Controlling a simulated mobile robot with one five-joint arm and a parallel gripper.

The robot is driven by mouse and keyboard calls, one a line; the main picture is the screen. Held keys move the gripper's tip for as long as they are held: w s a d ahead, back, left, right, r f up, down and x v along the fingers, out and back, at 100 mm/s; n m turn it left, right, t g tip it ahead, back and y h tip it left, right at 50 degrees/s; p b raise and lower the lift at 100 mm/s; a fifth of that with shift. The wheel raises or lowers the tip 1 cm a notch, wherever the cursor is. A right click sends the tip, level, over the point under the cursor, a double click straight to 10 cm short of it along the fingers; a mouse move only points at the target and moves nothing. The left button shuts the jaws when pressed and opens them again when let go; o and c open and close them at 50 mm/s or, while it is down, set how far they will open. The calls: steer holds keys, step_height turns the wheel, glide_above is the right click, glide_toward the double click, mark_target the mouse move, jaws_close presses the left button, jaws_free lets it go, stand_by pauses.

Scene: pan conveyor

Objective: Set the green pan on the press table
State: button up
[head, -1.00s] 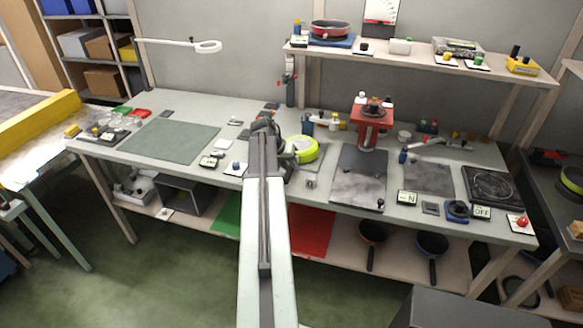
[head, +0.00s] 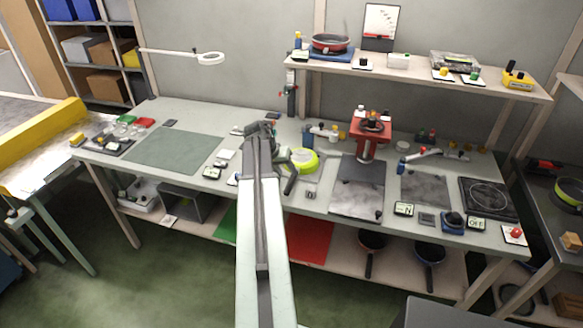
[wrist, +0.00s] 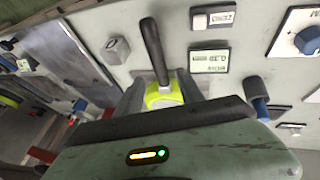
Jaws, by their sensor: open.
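The lime-green pan (head: 305,160) is on the workbench just right of the end of my arm, with its dark handle pointing down and left. In the wrist view a lime-green part (wrist: 165,94) with a dark handle sticking up shows between the two jaws. My gripper (wrist: 160,98) is open around it; I cannot tell whether the jaws touch it. In the head view the jaws are largely hidden by my arm. A red press (head: 369,138) stands at the back of the bench, with a dark grey plate (head: 358,180) in front of it. I cannot tell which surface is the press table.
A green mat (head: 175,150) lies on the left of the bench. Small displays (head: 212,172) stand left of my arm. A hob (head: 488,199) is at the right end. A raised shelf (head: 420,72) holds a red pan (head: 331,43).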

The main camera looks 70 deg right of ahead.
steer(key=p+v, duration=0.3)
steer(key=v, duration=0.3)
steer(key=shift+p, duration=0.35)
steer(key=w+a+f+n+t+y, duration=0.15)
steer(key=w+a+n, duration=0.55)
steer(key=w+a, duration=1.65)
steer(key=w+a+n+y, duration=0.1)
steer(key=a+n, duration=0.2)
steer(key=a, duration=1.1)
steer(key=w+a+n+t+y, duration=0.1)
steer(key=a+n, duration=0.2)
steer(key=a, duration=1.1)
steer(key=w+a+f+n+y, duration=0.1)
steer(key=a+n, duration=0.2)
steer(key=a, duration=1)
steer(key=shift+w+a+n, duration=0.3)
steer(key=shift+a, duration=0.1)
